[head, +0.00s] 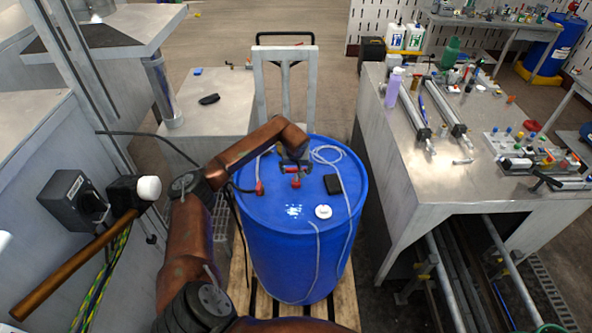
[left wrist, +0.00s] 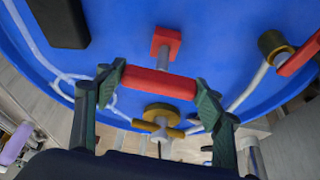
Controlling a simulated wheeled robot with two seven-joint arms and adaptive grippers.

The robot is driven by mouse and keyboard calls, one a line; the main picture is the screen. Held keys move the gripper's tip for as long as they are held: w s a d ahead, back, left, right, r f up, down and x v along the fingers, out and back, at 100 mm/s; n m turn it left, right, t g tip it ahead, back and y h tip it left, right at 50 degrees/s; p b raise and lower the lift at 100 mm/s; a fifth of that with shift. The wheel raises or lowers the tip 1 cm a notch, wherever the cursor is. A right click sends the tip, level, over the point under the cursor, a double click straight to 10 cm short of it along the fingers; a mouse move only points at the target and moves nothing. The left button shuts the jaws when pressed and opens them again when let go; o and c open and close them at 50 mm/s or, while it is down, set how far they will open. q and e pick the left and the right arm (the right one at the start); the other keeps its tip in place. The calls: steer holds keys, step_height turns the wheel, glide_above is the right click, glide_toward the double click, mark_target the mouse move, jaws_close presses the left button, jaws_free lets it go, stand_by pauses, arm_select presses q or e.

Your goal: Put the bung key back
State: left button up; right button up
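The blue drum (head: 290,255) stands upright on a wooden pallet, its lid facing up. My left gripper (head: 293,167) is over the middle of the lid. In the left wrist view its two green-black fingers (left wrist: 160,88) are on either end of a red crossbar, which I take as the bung key's handle (left wrist: 158,83), and appear to touch it. A grey shaft runs from the handle to a red square end (left wrist: 166,42) close to the lid. Whether that end touches the lid is unclear. My right gripper is not in view.
On the lid are a dark box (head: 333,184), a white cap (head: 323,211), a red fitting (head: 259,187) and a clear tube. A brass-coloured ring (left wrist: 158,112) shows near the key. A crowded metal bench (head: 405,165) stands right; a low metal table (head: 225,92) is left.

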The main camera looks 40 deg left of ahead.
arm_select(q)
steer(key=o, duration=0.4)
steer(key=shift+c, duration=0.2)
steer(key=shift+r, duration=0.15)
steer(key=shift+r, duration=0.25)
steer(key=b+v, duration=0.2)
steer(key=v, duration=0.9)
steer(key=shift+s+r+b, duration=0.15)
steer(key=shift+r+b, duration=0.15)
steer(key=shift+b, duration=0.05)
steer(key=shift+d, duration=0.1)
